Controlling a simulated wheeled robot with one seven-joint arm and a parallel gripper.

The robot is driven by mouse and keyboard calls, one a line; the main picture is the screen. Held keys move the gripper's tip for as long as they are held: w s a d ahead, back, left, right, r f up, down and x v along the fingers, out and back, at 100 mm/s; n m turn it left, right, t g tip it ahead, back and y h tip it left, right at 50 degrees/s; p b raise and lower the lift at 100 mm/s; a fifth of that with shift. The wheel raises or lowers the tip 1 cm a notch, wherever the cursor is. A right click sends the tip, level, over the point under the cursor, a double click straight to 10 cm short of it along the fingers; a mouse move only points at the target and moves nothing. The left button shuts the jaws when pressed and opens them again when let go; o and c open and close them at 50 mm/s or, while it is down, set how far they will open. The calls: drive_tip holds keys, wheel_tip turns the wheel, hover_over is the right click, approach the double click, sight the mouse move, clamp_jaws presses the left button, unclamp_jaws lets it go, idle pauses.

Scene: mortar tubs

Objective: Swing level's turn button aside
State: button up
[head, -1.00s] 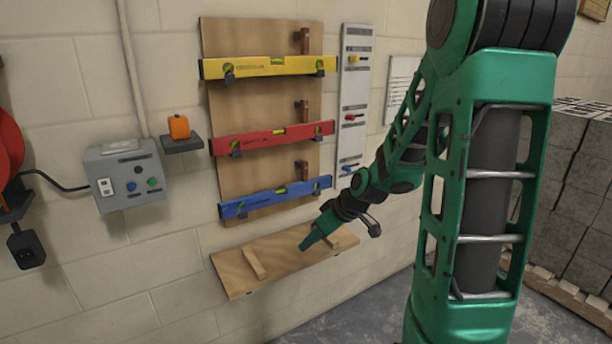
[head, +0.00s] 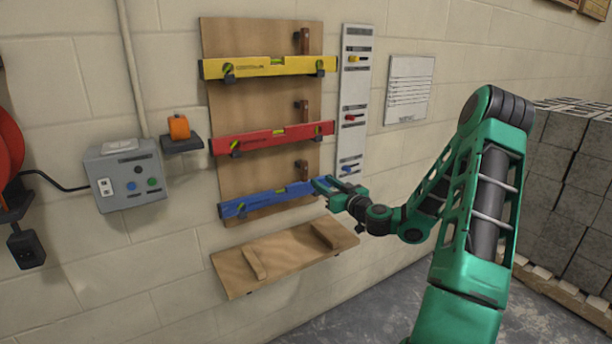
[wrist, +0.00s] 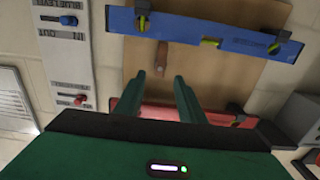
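The board (head: 265,190) on the wall holds a yellow level (head: 268,67), a red level (head: 272,138) and a blue level (head: 268,199). A small brown wooden turn button sits by each: one above yellow (head: 302,40), one above red (head: 302,110), one above blue (head: 301,168). My gripper (head: 322,184) is at the blue level's right end in the head view. The wrist view appears upside down, with the blue level (wrist: 210,36) at the top. There my gripper (wrist: 158,82) has its fingers apart and empty, pointing toward the blue level's turn button (wrist: 161,58). Contact cannot be told.
A white panel (head: 354,100) with yellow, red and blue sliders stands right of the board. A wooden shelf (head: 285,258) projects below it. A grey control box (head: 125,175) and an orange item (head: 179,127) on a small ledge are to the left.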

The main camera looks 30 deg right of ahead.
sight(306, 171)
drive_tip(key=w, duration=1)
drive_tip(key=shift+w, duration=0.2)
drive_tip(key=shift+c, duration=0.2)
clamp_jaws()
